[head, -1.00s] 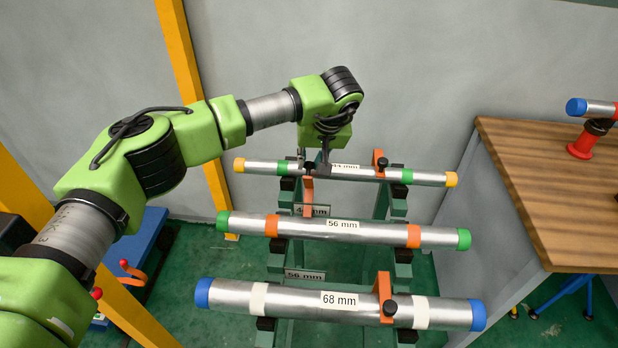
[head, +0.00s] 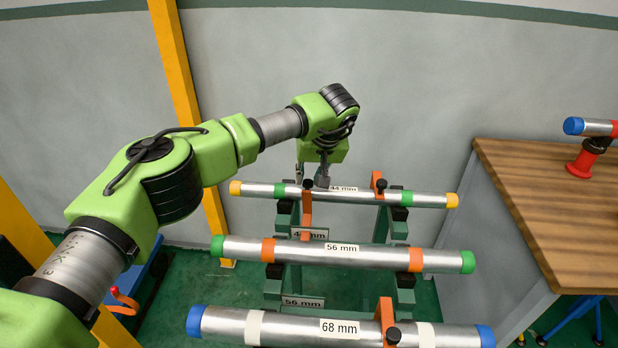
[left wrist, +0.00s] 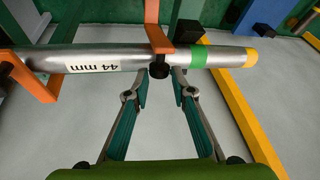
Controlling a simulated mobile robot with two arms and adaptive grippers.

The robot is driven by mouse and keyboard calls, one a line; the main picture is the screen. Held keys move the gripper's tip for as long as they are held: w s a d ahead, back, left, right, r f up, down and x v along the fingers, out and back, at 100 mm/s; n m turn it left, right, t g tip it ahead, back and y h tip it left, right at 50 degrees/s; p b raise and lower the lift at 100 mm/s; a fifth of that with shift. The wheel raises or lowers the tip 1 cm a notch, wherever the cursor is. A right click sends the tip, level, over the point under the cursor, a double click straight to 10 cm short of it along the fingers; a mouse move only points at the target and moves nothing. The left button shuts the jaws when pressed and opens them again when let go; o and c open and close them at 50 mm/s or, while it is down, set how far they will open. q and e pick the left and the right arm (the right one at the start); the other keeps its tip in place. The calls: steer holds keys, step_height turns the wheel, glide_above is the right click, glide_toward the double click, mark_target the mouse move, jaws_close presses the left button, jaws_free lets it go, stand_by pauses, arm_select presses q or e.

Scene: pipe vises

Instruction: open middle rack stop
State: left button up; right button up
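A green rack holds three pipes. The 44 mm pipe (head: 262,189) is at the back, the 56 mm pipe (head: 300,250) in the middle and the 68 mm pipe (head: 270,328) in front. On the 44 mm pipe, one orange stop (head: 307,212) with a black knob lies toward me, and another orange stop (head: 377,181) is further right. My left gripper (head: 312,178) is at the left stop; the left wrist view shows its open, empty fingers (left wrist: 160,80) on either side of that stop's black knob (left wrist: 160,71). No stop shows across the 56 mm pipe. My right gripper is out of view.
An orange stop (head: 384,313) stands by the 68 mm pipe. A wooden bench (head: 540,200) with a red pipe stand (head: 588,158) is at the right. A yellow post (head: 180,90) and grey wall are behind the rack.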

arm_select(q)
steer(key=shift+o, duration=0.7)
steer(key=v, duration=1.2)
steer(key=shift+w+d, duration=0.1)
steer(key=shift+d, duration=0.05)
